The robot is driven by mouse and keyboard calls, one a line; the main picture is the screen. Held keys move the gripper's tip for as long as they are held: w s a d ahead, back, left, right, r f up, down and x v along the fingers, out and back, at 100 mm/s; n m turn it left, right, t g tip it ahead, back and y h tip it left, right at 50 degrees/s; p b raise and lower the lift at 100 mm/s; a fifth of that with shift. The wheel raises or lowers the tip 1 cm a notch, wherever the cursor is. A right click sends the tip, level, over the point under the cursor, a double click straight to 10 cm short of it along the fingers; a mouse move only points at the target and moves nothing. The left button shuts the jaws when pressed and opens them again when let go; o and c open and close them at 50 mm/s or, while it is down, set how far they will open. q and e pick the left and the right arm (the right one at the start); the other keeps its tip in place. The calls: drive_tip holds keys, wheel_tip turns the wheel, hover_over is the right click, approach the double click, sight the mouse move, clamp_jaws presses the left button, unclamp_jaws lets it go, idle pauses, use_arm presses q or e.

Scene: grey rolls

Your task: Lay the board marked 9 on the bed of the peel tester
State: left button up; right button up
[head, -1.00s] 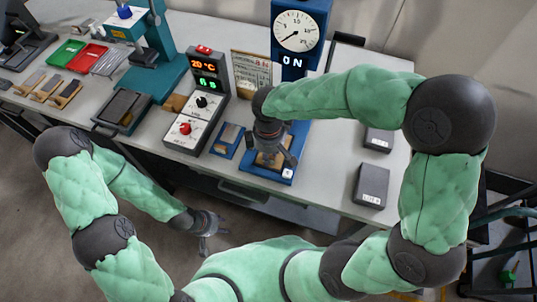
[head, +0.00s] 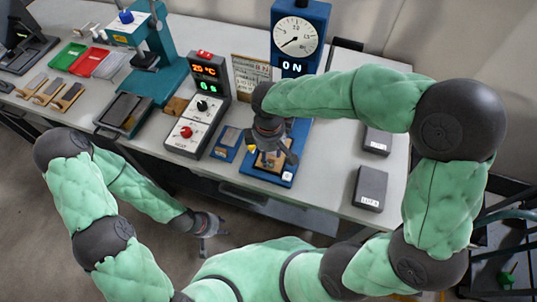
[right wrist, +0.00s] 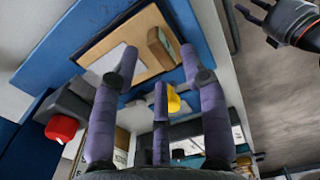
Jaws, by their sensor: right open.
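The peel tester (head: 299,35) is the blue stand with a round dial and an "ON" display. Its blue bed (head: 287,178) reaches toward the table's front edge. A tan board (head: 265,166) lies on the bed, partly hidden by my right gripper; no number is legible on it. In the right wrist view the board (right wrist: 108,48) lies flat on the blue bed, with a beige block at one side. My right gripper (head: 273,160) is open above the board, fingers spread and empty. My left gripper (head: 205,250) is open and empty, below the table's front edge.
A control box (head: 198,118) with red and black knobs and a small blue plate (head: 227,141) stand left of the bed. Dark blocks (head: 371,188) lie to the right. Several boards (head: 50,92) and red and green trays (head: 90,60) are at far left.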

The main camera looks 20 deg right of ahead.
wheel_tip(320, 180, up, 9)
drive_tip(key=p, duration=0.2)
drive_tip(key=shift+p, duration=0.4)
